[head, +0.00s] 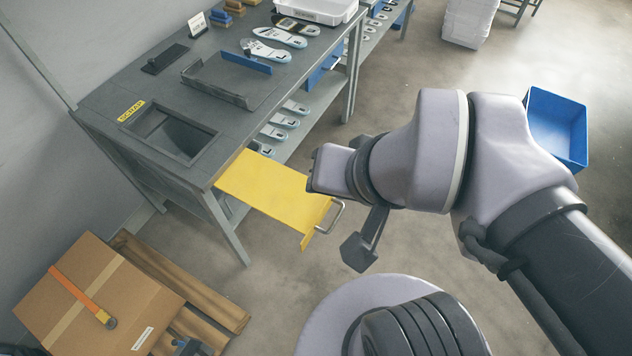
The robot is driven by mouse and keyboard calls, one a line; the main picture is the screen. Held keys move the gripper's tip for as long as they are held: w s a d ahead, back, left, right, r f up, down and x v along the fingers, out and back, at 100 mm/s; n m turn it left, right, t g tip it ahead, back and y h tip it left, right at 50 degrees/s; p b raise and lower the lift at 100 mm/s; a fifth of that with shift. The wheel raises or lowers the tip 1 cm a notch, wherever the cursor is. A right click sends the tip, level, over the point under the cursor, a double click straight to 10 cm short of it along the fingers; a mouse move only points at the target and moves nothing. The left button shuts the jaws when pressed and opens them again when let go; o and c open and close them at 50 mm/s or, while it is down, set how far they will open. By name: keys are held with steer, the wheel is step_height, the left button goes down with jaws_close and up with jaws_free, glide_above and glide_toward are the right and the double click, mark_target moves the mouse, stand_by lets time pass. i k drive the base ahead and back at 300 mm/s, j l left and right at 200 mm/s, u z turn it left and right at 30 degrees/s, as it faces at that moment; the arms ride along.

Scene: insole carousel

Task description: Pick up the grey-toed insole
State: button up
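Several insoles lie on the grey workbench (240,95) at the top of the head view. The nearest insole (266,51) is pale with dark markings, another pale insole (281,38) lies behind it, and a darker-ended insole (297,26) lies farthest back. More insoles with teal parts (285,121) lie on the shelf under the bench. At this size I cannot tell which one is grey-toed. My gripper (365,240) is mostly hidden behind my wrist, with a dark part hanging beside the yellow flap. It is well apart from the bench-top insoles. Its opening is not visible.
A yellow flap (265,190) with a metal handle juts out from the bench's near end. A scrap opening (205,140) and a low grey tray (215,95) are on the bench. A cardboard box (110,290) stands lower left. A blue bin (555,120) is right.

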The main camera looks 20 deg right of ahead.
mark_target(259, 49)
steer(key=i+l, duration=0.2)
steer(key=l, duration=0.2)
steer(key=i+l, duration=0.2)
steer(key=l, duration=0.15)
steer(key=i+l+u, duration=0.1)
steer(key=l, duration=0.3)
steer(key=i+l, duration=0.25)
steer(key=l, duration=0.15)
steer(key=i+l+u, duration=0.1)
steer(key=l, duration=0.25)
steer(key=i+j, duration=0.2)
steer(key=i, duration=0.35)
steer(key=i+j+u, duration=0.1)
steer(key=i, duration=0.5)
steer(key=i+j, duration=0.25)
steer(key=i, duration=0.3)
steer(key=u, duration=0.05)
